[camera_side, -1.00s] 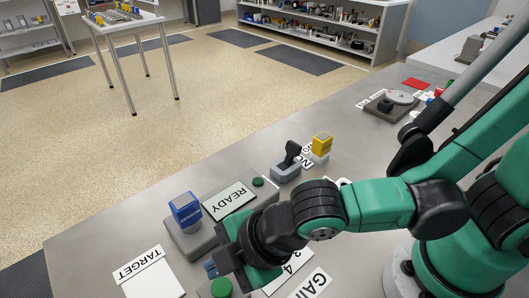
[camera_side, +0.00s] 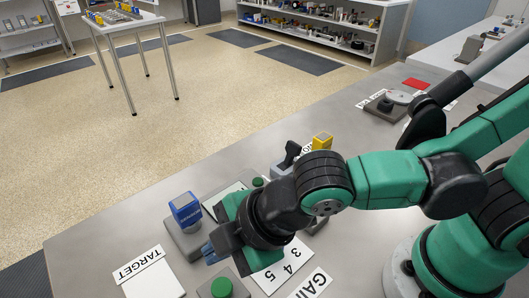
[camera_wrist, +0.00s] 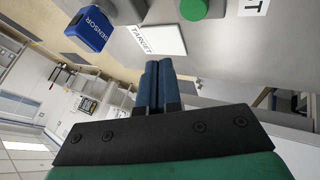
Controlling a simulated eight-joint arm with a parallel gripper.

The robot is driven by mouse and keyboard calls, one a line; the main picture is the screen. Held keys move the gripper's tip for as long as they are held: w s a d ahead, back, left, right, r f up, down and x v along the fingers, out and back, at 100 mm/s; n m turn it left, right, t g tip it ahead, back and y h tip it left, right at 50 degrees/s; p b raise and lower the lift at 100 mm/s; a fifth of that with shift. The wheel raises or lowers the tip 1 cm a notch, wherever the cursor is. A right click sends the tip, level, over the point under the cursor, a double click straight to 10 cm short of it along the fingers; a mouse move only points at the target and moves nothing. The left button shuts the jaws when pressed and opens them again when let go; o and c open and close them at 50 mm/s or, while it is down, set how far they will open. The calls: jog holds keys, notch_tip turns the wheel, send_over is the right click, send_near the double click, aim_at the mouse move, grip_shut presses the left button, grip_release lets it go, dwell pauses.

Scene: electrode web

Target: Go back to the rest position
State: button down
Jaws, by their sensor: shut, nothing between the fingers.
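My gripper (camera_side: 210,251) is above the grey table (camera_side: 110,222), between the blue sensor block and the green button. In the wrist view my gripper's two blue fingers (camera_wrist: 155,85) are pressed together and empty. The blue sensor block (camera_side: 185,208) sits on a grey base at the left; it also shows in the wrist view (camera_wrist: 88,28). The green button (camera_side: 221,288) stands on a grey base below my gripper in the side view, and a green button (camera_wrist: 194,8) shows at the top of the wrist view. My arm hides most of the READY panel (camera_side: 222,198).
A white TARGET plate (camera_side: 150,275) lies at the table's front left. A black lever (camera_side: 289,155) and a yellow block (camera_side: 322,142) stand behind my arm. A dial device (camera_side: 397,98) and red pad (camera_side: 416,84) are farther back. The table's left middle is clear.

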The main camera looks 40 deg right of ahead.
jog(key=w+d+r+m+t+h, duration=0.1)
jog(key=w+d+r+m+h, duration=0.1)
jog(key=d+m, duration=0.75)
jog(key=w+d+r+m+h, duration=0.25)
jog(key=d+m, duration=0.45)
jog(key=d, duration=0.6)
notch_tip(320, 180, up, 3)
jog(key=n+g+y, duration=0.3)
jog(key=n+g, duration=0.4)
jog(key=n, duration=1.1)
send_over(220, 289)
jog(key=d, duration=0.4)
jog(key=shift+a, duration=0.15)
jog(key=x, duration=1.2)
jog(key=shift+w+d+f, duration=0.15)
jog(key=shift+d+f, duration=0.05)
jog(key=shift+f, duration=0.85)
jog(key=shift+f, duration=0.1)
